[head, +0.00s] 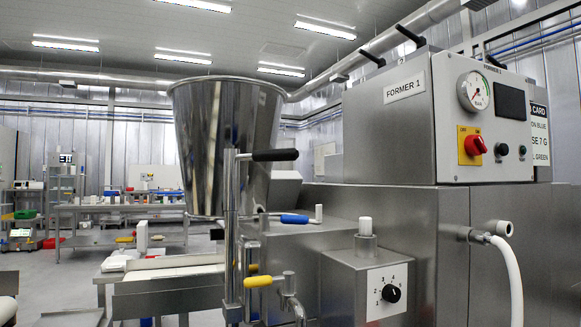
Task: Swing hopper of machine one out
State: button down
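Machine one is a steel unit (440,215) on the right, with a label (404,87) reading "FORMER 1". Its hopper (226,140) is a shiny steel bucket, wide at the top and narrowing downward, left of the machine's housing. A vertical steel post (231,240) stands in front of the hopper. A black-handled lever (275,155) sticks out to the right near the post's top. A blue handle (294,219) and a yellow handle (257,281) are lower down. The hopper's lower outlet is partly hidden behind the post. My gripper is not in view.
The control box carries a pressure gauge (473,91) and a red-yellow switch (472,145). A dial box (376,285) and a white hose (508,270) stick out at the front. A conveyor (170,271) lies left of the machine. Steel tables (120,208) stand farther back. Floor shows at left.

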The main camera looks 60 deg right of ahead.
aim_at(227, 127)
jog(key=k, duration=0.4)
jog(key=z, duration=0.7)
